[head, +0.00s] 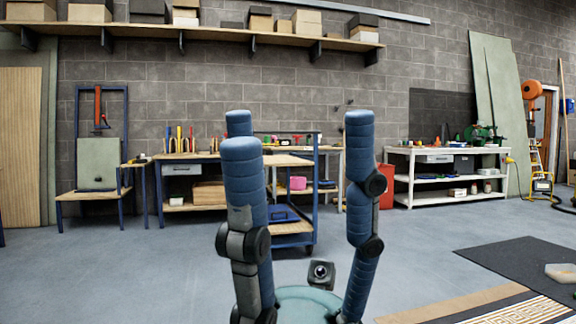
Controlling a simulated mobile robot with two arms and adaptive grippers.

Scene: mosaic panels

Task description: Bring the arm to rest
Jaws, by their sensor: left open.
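My two arms stand raised in the middle of the head view as blue padded links with dark joints. My left arm is on the left side, and a further blue link shows partly behind it. My right arm is on the right side. I see no gripper fingers of either arm, and nothing held shows.
A blue-framed workbench cart (291,228) stands beyond my arms. A white shelf bench (447,151) is at right, and a blue-framed stand (97,176) at left. A dark mat (520,262) and a striped board (490,309) lie at right. Grey floor (130,280) at left is clear.

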